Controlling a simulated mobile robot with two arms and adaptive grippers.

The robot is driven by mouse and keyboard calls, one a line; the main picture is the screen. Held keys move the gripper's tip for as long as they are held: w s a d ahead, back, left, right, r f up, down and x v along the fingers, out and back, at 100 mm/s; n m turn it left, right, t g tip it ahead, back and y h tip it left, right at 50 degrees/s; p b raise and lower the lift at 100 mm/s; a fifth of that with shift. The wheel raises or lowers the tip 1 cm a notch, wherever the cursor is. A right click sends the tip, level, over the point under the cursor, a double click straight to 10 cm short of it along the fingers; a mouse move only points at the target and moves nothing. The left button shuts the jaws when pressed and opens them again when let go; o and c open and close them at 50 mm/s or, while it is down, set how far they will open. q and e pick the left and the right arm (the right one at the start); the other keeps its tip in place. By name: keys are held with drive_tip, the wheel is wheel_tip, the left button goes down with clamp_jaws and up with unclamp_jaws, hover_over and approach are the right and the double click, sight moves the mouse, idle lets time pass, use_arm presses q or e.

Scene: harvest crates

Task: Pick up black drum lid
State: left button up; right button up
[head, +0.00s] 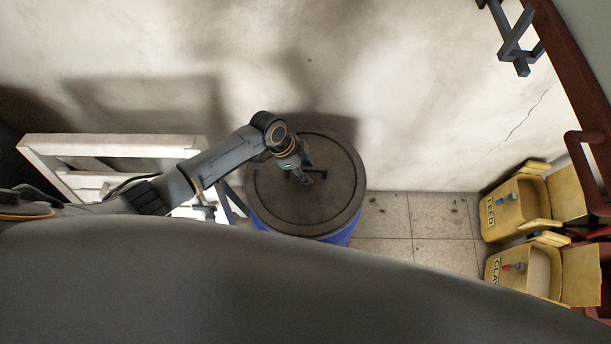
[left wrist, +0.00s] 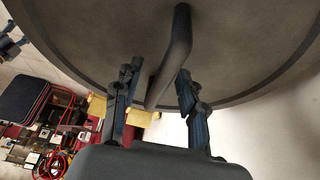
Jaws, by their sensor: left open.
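The black drum lid (head: 275,205) is round and dark and lies on top of a blue drum (head: 345,236) against the wall. My left gripper (head: 303,178) is over the lid near its middle, at the dark bar handle (head: 320,175). In the left wrist view the lid (left wrist: 110,35) fills the top and its handle (left wrist: 177,60) runs between the two open fingers of my left gripper (left wrist: 155,95). The fingers stand on either side of the handle; I cannot tell whether either touches it. My right gripper is not in view.
A white frame (head: 110,146) stands left of the drum, beneath my left arm. Two yellow bins (head: 513,218) stand at the right by a dark red frame (head: 592,137). Tiled floor (head: 415,215) between drum and bins is mostly clear. The wall (head: 420,100) is close behind the drum.

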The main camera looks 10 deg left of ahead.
use_arm(q)
drive_tip(key=shift+f, duration=0.2)
idle(0.4)
clamp_jaws()
